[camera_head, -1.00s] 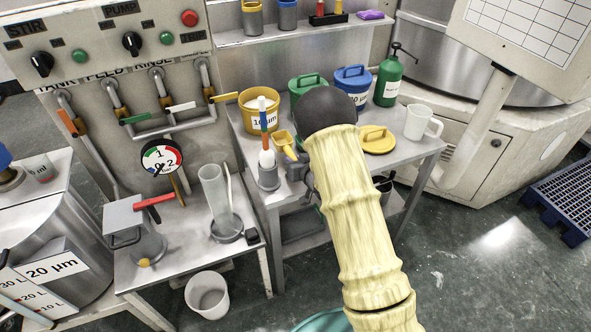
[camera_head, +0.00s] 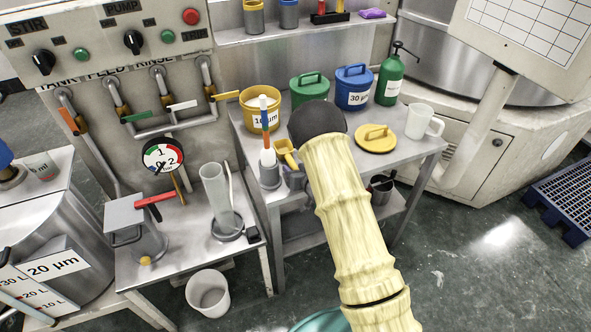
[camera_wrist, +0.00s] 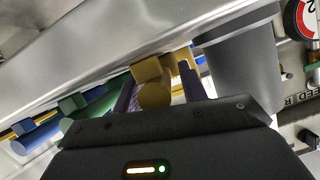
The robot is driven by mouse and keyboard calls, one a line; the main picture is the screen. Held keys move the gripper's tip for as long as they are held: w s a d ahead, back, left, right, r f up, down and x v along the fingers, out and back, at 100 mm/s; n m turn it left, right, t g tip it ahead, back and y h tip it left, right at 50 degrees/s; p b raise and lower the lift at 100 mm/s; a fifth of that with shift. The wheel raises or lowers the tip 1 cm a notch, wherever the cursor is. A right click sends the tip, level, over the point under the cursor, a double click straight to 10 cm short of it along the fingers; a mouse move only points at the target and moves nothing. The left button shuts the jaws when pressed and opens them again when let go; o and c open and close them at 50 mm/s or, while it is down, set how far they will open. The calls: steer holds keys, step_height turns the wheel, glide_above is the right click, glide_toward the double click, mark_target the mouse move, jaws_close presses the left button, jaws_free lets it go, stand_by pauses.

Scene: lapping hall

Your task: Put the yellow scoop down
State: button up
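The yellow scoop (camera_head: 284,148) is at the left front part of the grey bench (camera_head: 408,153), in front of the yellow bucket. My gripper (camera_head: 295,177) is just below it, mostly hidden by my arm in the head view. In the wrist view the yellow scoop (camera_wrist: 154,92) sits between the two dark fingers of my gripper (camera_wrist: 160,95), which appear closed on it. I cannot tell whether the scoop touches the bench.
A grey holder (camera_head: 269,177) with a white-and-orange tool stands just left of the scoop. The yellow bucket (camera_head: 250,104), green bucket (camera_head: 309,90) and blue bucket (camera_head: 353,85) line the back. A yellow lid (camera_head: 376,145) and white jug (camera_head: 419,122) are right; bare bench surrounds the lid.

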steer(key=shift+r, duration=0.1)
steer(key=shift+s+d+r, duration=0.1)
steer(key=b+v, duration=0.1)
steer(key=v, duration=1)
steer(key=shift+s, duration=0.35)
steer(key=shift+r, duration=0.15)
steer(key=shift+d, duration=0.1)
steer(key=s+d+r+m+g+h, duration=0.2)
steer(key=s+d+r+g+h, duration=0.35)
steer(key=s, duration=0.25)
steer(key=s+r+g, duration=0.2)
steer(key=s, duration=0.4)
steer(key=s+r+g, duration=0.2)
steer(key=s+r, duration=0.1)
steer(key=s, duration=0.4)
steer(key=shift+s, duration=0.3)
